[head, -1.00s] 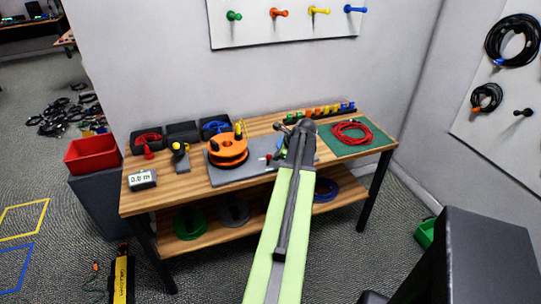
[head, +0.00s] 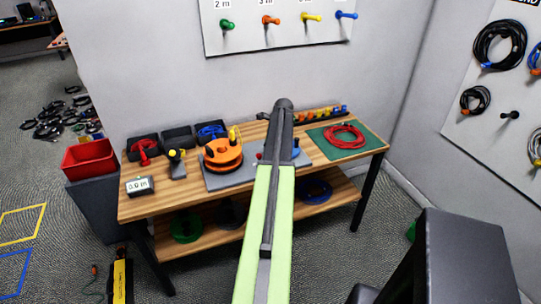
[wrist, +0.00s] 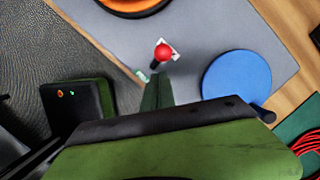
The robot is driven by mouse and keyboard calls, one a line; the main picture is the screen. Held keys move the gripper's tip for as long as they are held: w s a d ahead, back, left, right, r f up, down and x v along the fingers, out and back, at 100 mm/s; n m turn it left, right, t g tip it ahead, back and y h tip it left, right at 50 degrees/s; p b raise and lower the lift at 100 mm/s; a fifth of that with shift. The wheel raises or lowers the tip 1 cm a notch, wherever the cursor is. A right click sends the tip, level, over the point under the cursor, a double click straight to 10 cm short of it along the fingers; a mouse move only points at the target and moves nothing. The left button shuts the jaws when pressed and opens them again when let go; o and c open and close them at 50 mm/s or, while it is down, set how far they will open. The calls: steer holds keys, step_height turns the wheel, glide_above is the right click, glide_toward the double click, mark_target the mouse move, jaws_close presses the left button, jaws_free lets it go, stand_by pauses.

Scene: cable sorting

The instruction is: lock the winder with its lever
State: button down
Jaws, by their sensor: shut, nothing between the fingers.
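The orange winder (head: 222,155) stands on a grey base plate (head: 218,181) on the workbench. Its lever has a red ball knob, seen in the wrist view (wrist: 162,52) on a short dark stem at a small pale plate. In the head view only a bit of red (head: 259,156) shows beside my arm. My gripper (wrist: 157,82) is shut and empty. Its fingertips appear just below the knob in the wrist view; I cannot tell whether they touch the stem. In the head view my arm hides the gripper. The winder's orange edge (wrist: 135,4) shows at the top of the wrist view.
A blue disc (wrist: 237,84) lies on the plate right of the lever. A coiled red cable (head: 344,136) lies on a green mat (head: 325,150). Black bins (head: 178,137) and a small display (head: 139,186) are at the bench's left. A wall is close behind.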

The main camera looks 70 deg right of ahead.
steer(key=shift+d+r, duration=0.1)
steer(key=shift+r+p, duration=0.65)
steer(key=shift+p, duration=0.2)
steer(key=s+d+r+p, duration=0.3)
steer(key=s+r+p, duration=0.1)
steer(key=r+p, duration=0.6)
steer(key=shift+d+r, duration=0.2)
